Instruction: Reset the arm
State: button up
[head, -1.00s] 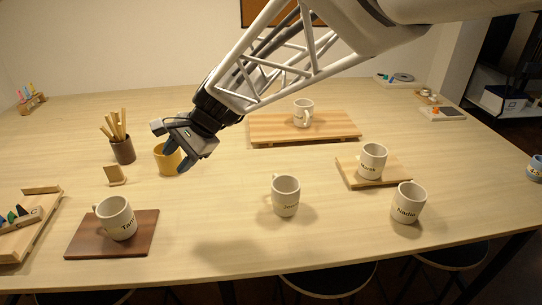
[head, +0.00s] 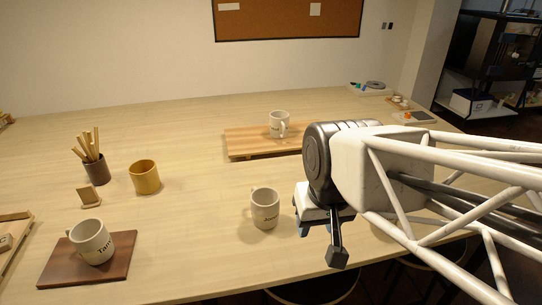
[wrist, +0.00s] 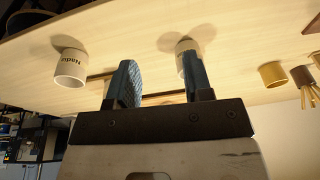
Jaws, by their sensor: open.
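My gripper (head: 312,226) hangs right of the white mug marked with a name starting "J" (head: 265,208), apart from it, in the head view. In the wrist view my gripper (wrist: 160,80) is open, with nothing between its two blue fingers. My arm reaches in from the right edge of the head view and hides the right part of the table. The wrist view shows a white mug marked "Nadia" (wrist: 71,68) upside down in the picture. Another white mug (wrist: 186,46) is partly behind the right finger there.
A white mug (head: 92,241) stands on a dark board (head: 122,265) at front left. A yellow cup (head: 145,179) and a brown stick holder (head: 96,171) stand behind it. A mug (head: 278,124) sits on a wooden board (head: 243,143) at the back.

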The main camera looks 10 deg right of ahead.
jog(key=shift+s+d+f+h, duration=0.15)
jog(key=shift+s+d+h, duration=0.15)
jog(key=shift+s+d, duration=0.35)
